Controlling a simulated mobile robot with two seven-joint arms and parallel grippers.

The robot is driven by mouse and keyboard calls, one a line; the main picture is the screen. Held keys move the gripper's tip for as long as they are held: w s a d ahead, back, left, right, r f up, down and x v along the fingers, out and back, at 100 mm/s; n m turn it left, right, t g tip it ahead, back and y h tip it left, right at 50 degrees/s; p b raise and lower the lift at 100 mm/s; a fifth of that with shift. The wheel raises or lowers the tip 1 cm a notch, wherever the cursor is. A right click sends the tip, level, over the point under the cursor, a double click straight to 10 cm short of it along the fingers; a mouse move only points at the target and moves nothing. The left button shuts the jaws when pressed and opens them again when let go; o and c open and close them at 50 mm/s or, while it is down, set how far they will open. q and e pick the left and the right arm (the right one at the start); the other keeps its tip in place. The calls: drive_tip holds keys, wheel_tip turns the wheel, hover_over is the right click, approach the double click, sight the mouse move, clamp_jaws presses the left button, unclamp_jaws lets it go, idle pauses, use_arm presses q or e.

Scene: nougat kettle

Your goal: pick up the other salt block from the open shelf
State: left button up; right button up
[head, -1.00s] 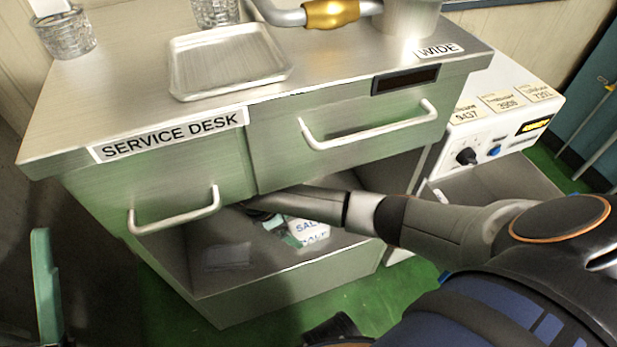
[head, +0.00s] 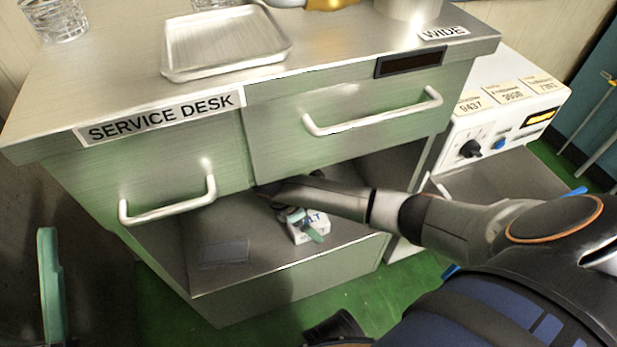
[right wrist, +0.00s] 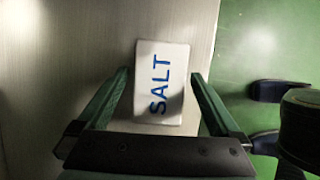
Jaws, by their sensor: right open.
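A white salt block (head: 300,236) with blue lettering lies on the open shelf (head: 222,278) under the drawers. It is partly hidden by my right gripper (head: 299,226), which reaches in from the right and points down at it. In the right wrist view the block (right wrist: 160,58) lies between the two green fingers of the open right gripper (right wrist: 160,75).
The drawer fronts (head: 290,150) and their handles (head: 375,118) overhang the shelf close above my right arm. The desk top holds a metal tray (head: 225,42) and a glass (head: 55,18).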

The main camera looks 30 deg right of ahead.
drive_tip(key=shift+f, duration=0.2)
drive_tip(key=shift+c, duration=0.2)
clamp_jaws()
idle(0.8)
